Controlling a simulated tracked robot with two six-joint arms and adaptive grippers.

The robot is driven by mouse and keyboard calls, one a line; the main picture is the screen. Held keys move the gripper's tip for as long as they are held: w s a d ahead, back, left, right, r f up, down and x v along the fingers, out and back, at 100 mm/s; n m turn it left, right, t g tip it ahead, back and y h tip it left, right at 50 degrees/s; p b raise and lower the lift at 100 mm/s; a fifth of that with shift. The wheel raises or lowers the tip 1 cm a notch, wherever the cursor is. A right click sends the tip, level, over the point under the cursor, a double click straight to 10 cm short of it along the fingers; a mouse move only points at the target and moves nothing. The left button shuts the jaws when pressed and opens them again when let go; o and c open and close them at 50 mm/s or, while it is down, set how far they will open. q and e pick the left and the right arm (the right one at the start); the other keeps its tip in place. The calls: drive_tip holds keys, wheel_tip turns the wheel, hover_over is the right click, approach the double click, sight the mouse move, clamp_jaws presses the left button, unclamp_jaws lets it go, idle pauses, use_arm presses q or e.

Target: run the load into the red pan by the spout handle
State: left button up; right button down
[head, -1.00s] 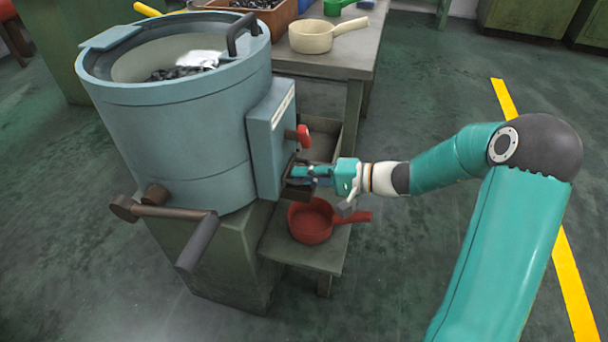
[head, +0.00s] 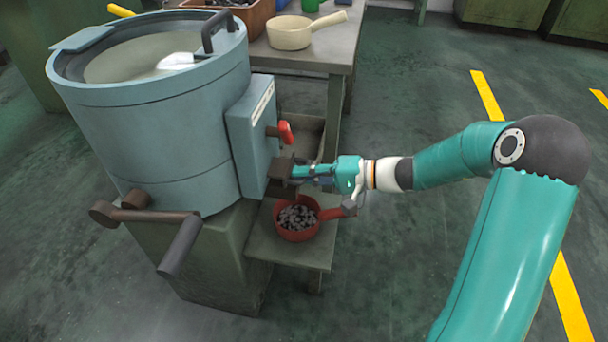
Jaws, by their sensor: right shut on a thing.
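The blue-grey round tub (head: 150,135) stands on a green stand. Its pale inside shows no dark parts in the visible area. A dark brown spout (head: 281,168) sticks out low on the box at its side. My right gripper (head: 302,173) is shut at the spout, apparently on its handle, which the fingers mostly hide. The red pan (head: 297,234) sits upright on the low shelf below the spout, its handle pointing right, partly behind a part of my gripper. Dark small parts, the load (head: 297,216), lie in the pan. My left gripper is out of view.
A red-knobbed lever (head: 285,132) is on the box above the spout. A brown crank (head: 180,243) juts from the tub's front. Behind stands a table with a cream pan (head: 290,33) and a brown bin (head: 255,15). The floor at right is clear.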

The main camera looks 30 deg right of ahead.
drive_tip(key=c, duration=1.5)
unclamp_jaws()
drive_tip(key=shift+f, duration=0.1)
drive_tip(key=v, duration=1.2)
